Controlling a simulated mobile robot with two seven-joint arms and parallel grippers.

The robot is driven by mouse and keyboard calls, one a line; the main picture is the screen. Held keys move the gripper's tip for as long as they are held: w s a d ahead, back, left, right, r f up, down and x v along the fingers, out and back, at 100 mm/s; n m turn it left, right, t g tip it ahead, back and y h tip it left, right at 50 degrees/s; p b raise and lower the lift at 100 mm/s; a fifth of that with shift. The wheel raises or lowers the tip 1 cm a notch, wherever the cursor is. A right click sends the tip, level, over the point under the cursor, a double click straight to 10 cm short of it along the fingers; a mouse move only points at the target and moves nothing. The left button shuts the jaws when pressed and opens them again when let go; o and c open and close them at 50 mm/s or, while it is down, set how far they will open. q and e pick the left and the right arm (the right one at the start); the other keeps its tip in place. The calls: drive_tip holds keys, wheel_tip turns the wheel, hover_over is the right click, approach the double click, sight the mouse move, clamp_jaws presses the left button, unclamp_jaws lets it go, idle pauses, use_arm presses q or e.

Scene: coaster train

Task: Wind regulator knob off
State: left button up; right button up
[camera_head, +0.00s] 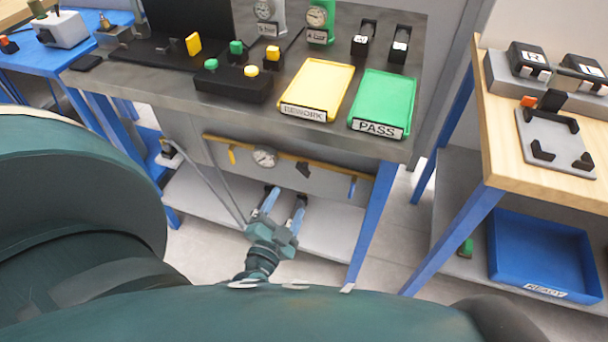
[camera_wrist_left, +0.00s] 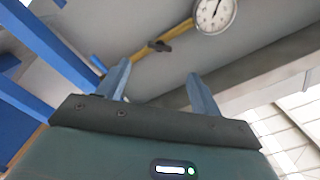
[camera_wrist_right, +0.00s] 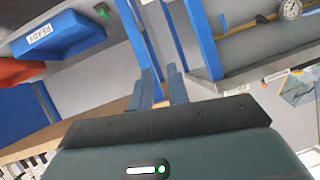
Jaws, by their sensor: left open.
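A small black knob (camera_head: 303,170) sits on a yellow pipe (camera_head: 330,173) under the middle bench, right of a round gauge (camera_head: 265,157). In the left wrist view the knob (camera_wrist_left: 159,46) shows beyond the fingers, with the gauge (camera_wrist_left: 214,14) to its right. My left gripper (camera_head: 283,203) is open and empty, below and in front of the knob, with its fingers pointing toward the pipe. It does not appear to touch the knob. My right gripper (camera_wrist_right: 160,82) shows only in its own wrist view, its fingers close together with nothing clear between them.
The bench top (camera_head: 150,75) overhangs the pipe, with a yellow tray (camera_head: 335,80) and a green tray (camera_head: 390,90) on it. A lower shelf (camera_head: 325,233) lies beneath the pipe. Blue legs (camera_head: 372,225) flank the space. A wooden table with a blue bin (camera_head: 545,250) stands right.

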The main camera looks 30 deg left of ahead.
sight(302, 173)
use_arm(q)
drive_tip(key=b+x, duration=0.1)
drive_tip(key=x, duration=0.9)
drive_tip(key=shift+w, duration=0.25)
drive_tip(key=c, duration=1)
use_arm(e)
drive_tip(key=shift+s+d+f, duration=0.15)
drive_tip(key=shift+f, duration=0.25)
